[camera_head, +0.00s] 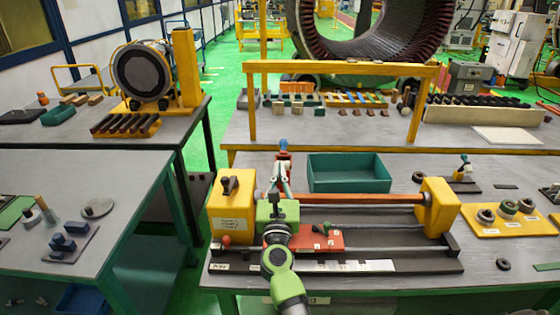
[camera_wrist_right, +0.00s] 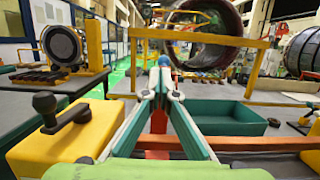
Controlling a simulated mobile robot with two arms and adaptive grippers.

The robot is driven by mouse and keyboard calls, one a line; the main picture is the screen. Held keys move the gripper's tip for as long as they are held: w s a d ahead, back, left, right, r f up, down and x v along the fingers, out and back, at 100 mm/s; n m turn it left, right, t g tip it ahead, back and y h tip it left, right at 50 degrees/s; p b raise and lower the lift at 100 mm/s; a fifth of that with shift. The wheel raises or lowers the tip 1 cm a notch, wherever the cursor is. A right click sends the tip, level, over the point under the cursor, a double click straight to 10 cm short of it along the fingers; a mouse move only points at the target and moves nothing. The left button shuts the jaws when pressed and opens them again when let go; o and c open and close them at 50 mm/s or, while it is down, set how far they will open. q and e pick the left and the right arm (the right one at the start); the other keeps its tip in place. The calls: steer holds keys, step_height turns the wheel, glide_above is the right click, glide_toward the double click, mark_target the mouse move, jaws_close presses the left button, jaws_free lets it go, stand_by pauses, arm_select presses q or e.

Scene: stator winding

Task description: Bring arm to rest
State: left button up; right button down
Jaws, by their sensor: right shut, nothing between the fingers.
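My right gripper (camera_head: 285,172) stands over the winding fixture in the middle of the near right table, its fingers pointing away from me. In the right wrist view its fingertips (camera_wrist_right: 161,82) meet, and the gripper is shut and empty. A small blue-topped part (camera_head: 283,144) with red below shows just beyond the fingertips. It also shows in the right wrist view (camera_wrist_right: 164,61); whether it touches the fingers I cannot tell. My left gripper is not in view.
The fixture has a yellow left block (camera_head: 232,208) with a crank handle, a yellow right block (camera_head: 439,208) and an orange bar (camera_head: 370,199) between them. A green tray (camera_head: 348,187) lies behind the bar. A yellow frame (camera_head: 340,68) stands at the back.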

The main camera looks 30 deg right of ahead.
steer(key=shift+s+a+f, duration=0.15)
steer(key=shift+s+a, duration=0.1)
steer(key=shift+s, duration=0.2)
